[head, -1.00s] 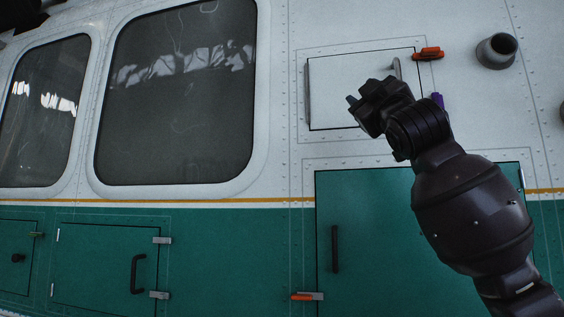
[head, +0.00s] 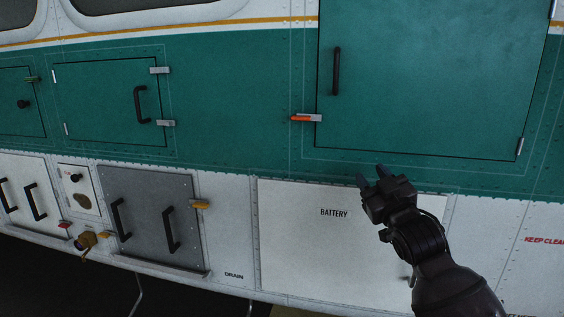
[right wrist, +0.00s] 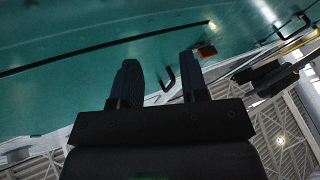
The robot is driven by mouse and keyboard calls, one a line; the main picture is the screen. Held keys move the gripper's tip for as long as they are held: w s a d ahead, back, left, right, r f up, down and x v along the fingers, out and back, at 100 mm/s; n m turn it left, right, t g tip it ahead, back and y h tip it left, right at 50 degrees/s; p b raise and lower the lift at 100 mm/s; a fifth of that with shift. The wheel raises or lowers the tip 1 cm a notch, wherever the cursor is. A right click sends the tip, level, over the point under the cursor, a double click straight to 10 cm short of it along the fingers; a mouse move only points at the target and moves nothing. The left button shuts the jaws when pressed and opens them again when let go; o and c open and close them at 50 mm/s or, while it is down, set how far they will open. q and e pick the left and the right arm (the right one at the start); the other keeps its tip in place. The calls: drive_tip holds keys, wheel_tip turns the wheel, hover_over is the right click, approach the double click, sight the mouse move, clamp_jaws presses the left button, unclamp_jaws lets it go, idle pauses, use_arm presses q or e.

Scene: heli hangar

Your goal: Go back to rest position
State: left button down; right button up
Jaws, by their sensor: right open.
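My right gripper (head: 370,178) is in front of the helicopter's side in the head view, over the upper edge of the white battery panel (head: 300,245). Its two fingers are apart with nothing between them. The right wrist view shows the same open fingers (right wrist: 160,82) against the green fuselage (right wrist: 90,75). The gripper appears apart from the panels, though the exact gap cannot be told. My left gripper is not in view.
A large green door (head: 430,80) with a black handle and an orange-tipped latch (head: 305,118) is above. A smaller green door (head: 105,100) and a grey hatch (head: 150,215) with black handles are to the left. Dark floor shows at the lower left.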

drive_tip(key=s+d+f+m+g+h, duration=0.1)
drive_tip(key=s+f, duration=0.2)
drive_tip(key=f, duration=0.6)
drive_tip(key=s+d+f+m+g+h, duration=0.15)
drive_tip(key=s+f, duration=0.25)
drive_tip(key=f, duration=0.4)
drive_tip(key=s+d+f+m+g+h, duration=0.1)
drive_tip(key=s+d+f+m+g, duration=0.1)
drive_tip(key=s+f, duration=1.1)
drive_tip(key=s+d+f+m+g+h, duration=0.2)
drive_tip(key=s+d+f+g, duration=0.1)
drive_tip(key=s+f, duration=1.1)
drive_tip(key=shift+d+f+g, duration=0.15)
drive_tip(key=shift+d+g, duration=0.25)
drive_tip(key=shift+g, duration=0.35)
